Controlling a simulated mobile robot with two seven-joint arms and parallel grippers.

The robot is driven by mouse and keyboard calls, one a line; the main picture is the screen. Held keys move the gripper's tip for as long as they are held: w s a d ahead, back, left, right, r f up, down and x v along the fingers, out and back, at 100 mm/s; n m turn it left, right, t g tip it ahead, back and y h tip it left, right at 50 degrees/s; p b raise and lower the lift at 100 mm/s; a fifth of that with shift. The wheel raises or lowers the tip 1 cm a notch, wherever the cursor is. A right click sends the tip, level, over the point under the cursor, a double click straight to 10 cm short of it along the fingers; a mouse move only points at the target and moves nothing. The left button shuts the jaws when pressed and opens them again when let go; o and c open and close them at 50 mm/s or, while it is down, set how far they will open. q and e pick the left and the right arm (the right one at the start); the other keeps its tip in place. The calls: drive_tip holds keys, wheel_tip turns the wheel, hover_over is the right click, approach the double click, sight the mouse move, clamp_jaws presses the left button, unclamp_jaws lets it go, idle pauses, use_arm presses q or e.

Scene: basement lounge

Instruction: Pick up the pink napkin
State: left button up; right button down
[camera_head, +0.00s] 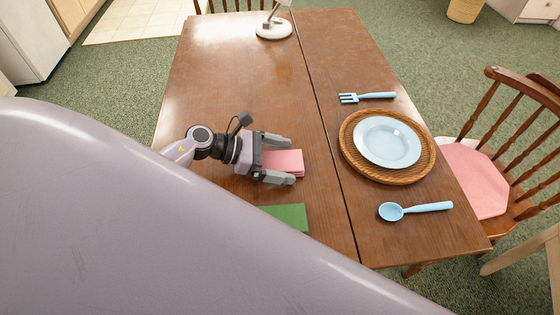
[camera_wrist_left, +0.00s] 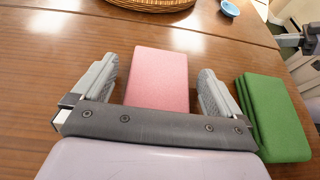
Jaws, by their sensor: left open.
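The pink napkin (camera_head: 285,162) is a folded, flat block lying on the wooden table, left of the table's seam. My left gripper (camera_head: 283,161) is open, with one finger on each side of the napkin in the head view. In the left wrist view, the pink napkin (camera_wrist_left: 158,80) lies between the two spread fingers of the gripper (camera_wrist_left: 157,88), with a gap on each side. Its near end is hidden behind the gripper's body. I cannot tell the exact height of the fingers over the table.
A green napkin (camera_head: 288,216) lies close by on the near side; it also shows in the wrist view (camera_wrist_left: 275,118). Right of the seam are a blue plate (camera_head: 387,141) on a wicker mat (camera_head: 387,179), a fork (camera_head: 367,97) and a spoon (camera_head: 415,210). A lamp base (camera_head: 274,30) stands at the far end.

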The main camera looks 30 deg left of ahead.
use_arm(q)
drive_tip(key=c, duration=1)
drive_tip(key=shift+o, duration=0.2)
drive_tip(key=shift+r, duration=0.2)
